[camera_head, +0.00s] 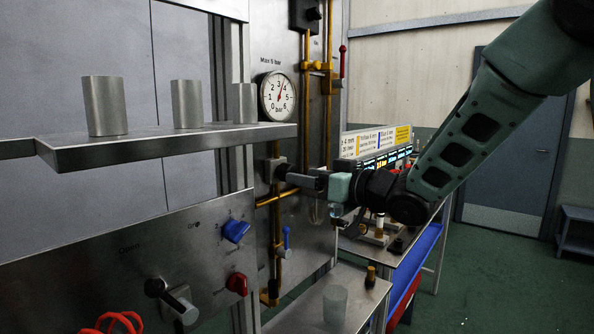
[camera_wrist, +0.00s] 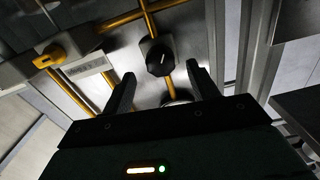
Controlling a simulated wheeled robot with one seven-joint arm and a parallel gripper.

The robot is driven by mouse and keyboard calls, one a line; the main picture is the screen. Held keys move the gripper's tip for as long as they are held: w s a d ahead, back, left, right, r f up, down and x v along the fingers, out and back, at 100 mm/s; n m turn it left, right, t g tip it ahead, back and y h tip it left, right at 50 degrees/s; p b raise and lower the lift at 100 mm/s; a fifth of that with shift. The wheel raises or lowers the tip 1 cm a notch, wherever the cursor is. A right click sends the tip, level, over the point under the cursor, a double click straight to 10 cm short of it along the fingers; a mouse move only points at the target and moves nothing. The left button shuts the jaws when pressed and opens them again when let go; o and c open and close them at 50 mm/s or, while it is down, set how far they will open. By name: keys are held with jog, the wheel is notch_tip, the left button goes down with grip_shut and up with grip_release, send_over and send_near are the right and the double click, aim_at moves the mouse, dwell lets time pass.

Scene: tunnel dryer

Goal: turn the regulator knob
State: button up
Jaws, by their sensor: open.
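The round pressure gauge (camera_head: 277,96) is on the steel panel, its red needle pointing up and slightly right. Below it, on the brass pipe, is the regulator body with its dark knob (camera_head: 281,171), partly covered by my gripper (camera_head: 296,182). My gripper reaches in from the right, its fingers pointing at the panel. In the wrist view a black knob (camera_wrist: 160,58) with a white mark lies just beyond and between the spread fingers of my gripper (camera_wrist: 161,70). The fingers are open and empty; I cannot tell whether either touches the knob.
A steel shelf (camera_head: 160,147) with several metal cylinders stands left of the gauge. Below it are a blue knob (camera_head: 235,231) and a red knob (camera_head: 237,284). A blue-handled valve (camera_head: 287,238) is below my gripper. A bench with a sign (camera_head: 375,141) stands behind.

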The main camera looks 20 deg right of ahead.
jog(key=x, duration=0.3)
jog(key=shift+w+a, duration=0.1)
jog(key=shift+w, duration=0.05)
jog(key=c, duration=1)
jog(key=m+p, duration=0.2)
jog(key=m, duration=0.1)
jog(key=shift+r+p, duration=0.2)
jog(key=shift+p, duration=0.2)
jog(key=m, duration=0.1)
jog(key=m+p, duration=0.1)
jog(key=shift+f+m, duration=0.2)
jog(key=shift+m, duration=0.1)
